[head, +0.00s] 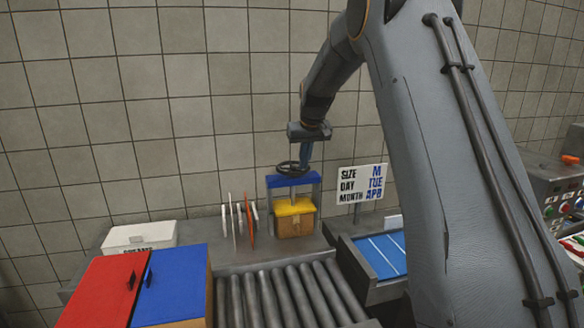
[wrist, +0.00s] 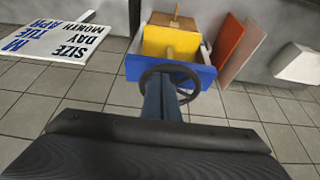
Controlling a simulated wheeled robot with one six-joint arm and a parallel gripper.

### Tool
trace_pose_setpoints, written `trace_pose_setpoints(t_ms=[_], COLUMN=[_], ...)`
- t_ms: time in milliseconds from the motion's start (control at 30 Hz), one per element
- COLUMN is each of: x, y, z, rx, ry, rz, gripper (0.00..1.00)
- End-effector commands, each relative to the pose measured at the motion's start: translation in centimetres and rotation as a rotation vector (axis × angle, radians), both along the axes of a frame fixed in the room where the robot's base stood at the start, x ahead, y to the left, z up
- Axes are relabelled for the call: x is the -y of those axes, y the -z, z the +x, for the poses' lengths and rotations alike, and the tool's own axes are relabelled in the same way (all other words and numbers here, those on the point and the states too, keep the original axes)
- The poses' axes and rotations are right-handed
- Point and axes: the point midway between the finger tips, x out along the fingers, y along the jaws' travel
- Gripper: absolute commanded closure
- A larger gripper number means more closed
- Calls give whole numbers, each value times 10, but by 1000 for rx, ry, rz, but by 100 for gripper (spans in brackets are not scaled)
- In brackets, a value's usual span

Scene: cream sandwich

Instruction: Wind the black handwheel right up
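The black handwheel (head: 291,168) lies flat on top of a press with a blue top beam (head: 292,180). In the wrist view the handwheel (wrist: 197,88) is a dark ring over the blue beam. Under the beam is a yellow block (head: 295,207) on a tan-brown box (head: 296,226). My gripper (head: 304,165) points down at the right part of the wheel. In the wrist view my gripper's fingers (wrist: 162,98) are close together at the wheel's rim and look shut on it. The fingers hide the exact contact.
A sign (head: 362,183) stands right of the press, above a blue-bedded tray (head: 382,256). Upright white and orange boards (head: 249,217) stand to the left. Rollers (head: 285,296) lie in front. Red (head: 103,288) and blue (head: 172,284) lids and a white box (head: 138,237) are further left.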

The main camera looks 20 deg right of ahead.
Motion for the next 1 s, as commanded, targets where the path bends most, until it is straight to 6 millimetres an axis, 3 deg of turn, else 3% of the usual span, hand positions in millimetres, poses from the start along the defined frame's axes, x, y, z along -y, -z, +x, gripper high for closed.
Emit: trace_pose_setpoints(t_ms=[33, 567, 1000], x=[4, 12, 11], y=[9, 7, -22], z=[0, 4, 5], rx=[-12, -12, -5], ry=[2, 2, 0], rz=[1, 1, 0], gripper=[100, 100, 100])
